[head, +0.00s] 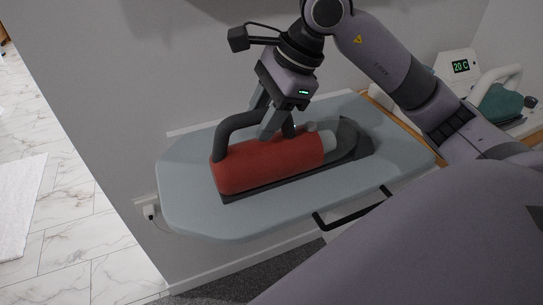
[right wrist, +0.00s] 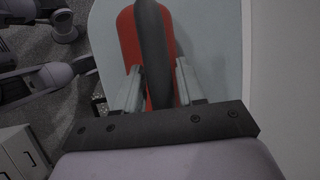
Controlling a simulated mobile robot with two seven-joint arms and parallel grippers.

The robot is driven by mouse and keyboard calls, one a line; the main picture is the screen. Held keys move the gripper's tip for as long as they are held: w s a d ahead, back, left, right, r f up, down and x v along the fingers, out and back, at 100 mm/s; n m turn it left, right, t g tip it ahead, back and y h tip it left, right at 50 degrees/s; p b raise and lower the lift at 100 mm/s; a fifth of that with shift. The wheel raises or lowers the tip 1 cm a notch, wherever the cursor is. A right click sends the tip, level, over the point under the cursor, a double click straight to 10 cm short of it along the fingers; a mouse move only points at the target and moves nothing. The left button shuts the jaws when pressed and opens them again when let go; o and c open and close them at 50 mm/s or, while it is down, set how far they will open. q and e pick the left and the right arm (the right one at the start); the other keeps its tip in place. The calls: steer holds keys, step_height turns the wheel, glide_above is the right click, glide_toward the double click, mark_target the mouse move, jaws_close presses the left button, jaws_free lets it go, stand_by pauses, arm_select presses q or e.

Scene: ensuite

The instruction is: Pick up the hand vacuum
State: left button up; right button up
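The hand vacuum (head: 268,164) has a red body, a dark arched handle and a grey nose. It lies on a dark base on the ironing board (head: 185,205). In the right wrist view its red body (right wrist: 129,38) shows below the dark handle (right wrist: 152,45). My right gripper (head: 268,118) is above the vacuum, with its fingers on either side of the handle. In the right wrist view the gripper (right wrist: 158,85) is open, with red showing between the handle and the fingers. My left gripper does not show in the head view.
A wall runs close behind the board. A dark rail (head: 350,213) is at the board's front edge. The board's left end is clear.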

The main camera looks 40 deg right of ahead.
steer(key=shift+x, duration=0.75)
jaws_close()
steer(key=shift+r, duration=0.15)
stand_by(0.7)
